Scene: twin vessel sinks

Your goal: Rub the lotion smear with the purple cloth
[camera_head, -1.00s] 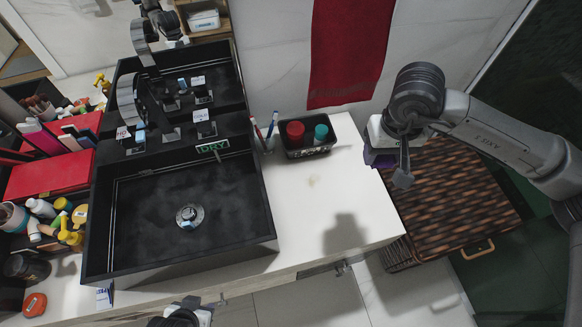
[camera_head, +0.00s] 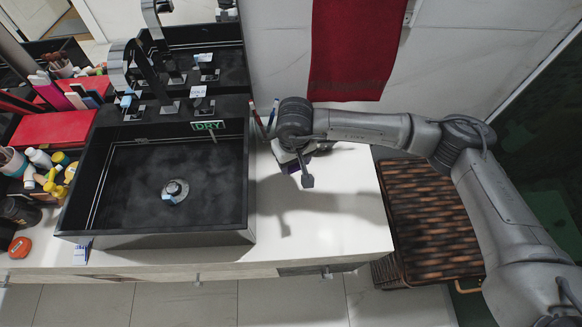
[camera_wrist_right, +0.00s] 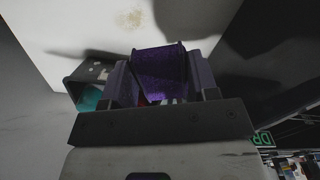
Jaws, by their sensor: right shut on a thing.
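My right gripper (camera_head: 303,168) is over the white counter (camera_head: 345,225), right of the sink. In the right wrist view it is shut on the purple cloth (camera_wrist_right: 160,68), which spans between its fingers. Only a small dark purple part of the cloth (camera_head: 294,167) shows in the head view. The lotion smear (camera_wrist_right: 131,18) is a faint tan patch on the white counter in the right wrist view, apart from the cloth in the picture. In the head view the smear cannot be made out near my gripper. My left gripper is not in view.
A black vessel sink (camera_head: 165,185) with a DRY sign (camera_head: 207,125) stands left of my gripper. A dark tray (camera_wrist_right: 85,78) with a teal item is close by. A red towel (camera_head: 350,50) hangs behind; a wicker basket (camera_head: 432,215) stands right. The front counter is clear.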

